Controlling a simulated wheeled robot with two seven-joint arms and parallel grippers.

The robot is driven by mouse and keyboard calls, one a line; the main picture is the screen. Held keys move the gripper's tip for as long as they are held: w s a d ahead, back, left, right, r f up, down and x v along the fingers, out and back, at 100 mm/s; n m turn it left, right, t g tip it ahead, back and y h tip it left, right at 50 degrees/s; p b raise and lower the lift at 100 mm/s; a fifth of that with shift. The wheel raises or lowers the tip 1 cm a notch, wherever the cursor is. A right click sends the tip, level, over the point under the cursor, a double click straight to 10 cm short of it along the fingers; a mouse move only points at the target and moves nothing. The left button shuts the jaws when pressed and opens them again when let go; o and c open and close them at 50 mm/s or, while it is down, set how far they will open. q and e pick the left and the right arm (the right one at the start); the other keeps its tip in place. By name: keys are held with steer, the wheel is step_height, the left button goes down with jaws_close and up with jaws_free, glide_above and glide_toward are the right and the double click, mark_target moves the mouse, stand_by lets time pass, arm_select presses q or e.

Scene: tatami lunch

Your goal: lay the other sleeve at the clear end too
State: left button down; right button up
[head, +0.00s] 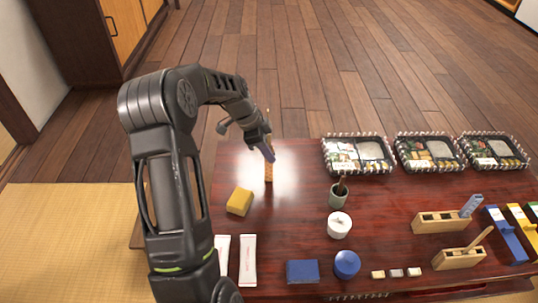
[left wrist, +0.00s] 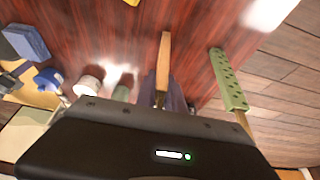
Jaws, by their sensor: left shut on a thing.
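My left gripper (head: 267,150) is over the far left part of the dark red table. It is shut on a slim orange-brown patterned sleeve (head: 269,172), whose near end shows below the fingers. In the left wrist view the sleeve (left wrist: 165,52) shows as a tan bar between the fingers (left wrist: 158,95). I cannot tell whether it touches the table. A green dotted sleeve (left wrist: 230,80) with a thin wooden stick out of one end shows beside it in the left wrist view, near the table's far edge. I cannot make it out in the head view. My right gripper is not in view.
A yellow block (head: 240,202) is nearest the held sleeve. A green cup (head: 338,197) and lunch trays (head: 357,154) are to the right. The table's far left is mostly bare.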

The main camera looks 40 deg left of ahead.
arm_select(q)
steer(key=c, duration=1.4)
jaws_free()
steer(key=shift+f, duration=0.15)
steer(key=shift+c, duration=0.2)
steer(key=p+v, duration=0.3)
steer(key=v, duration=0.9)
steer(key=shift+p, duration=0.35)
steer(key=shift+r, duration=0.25)
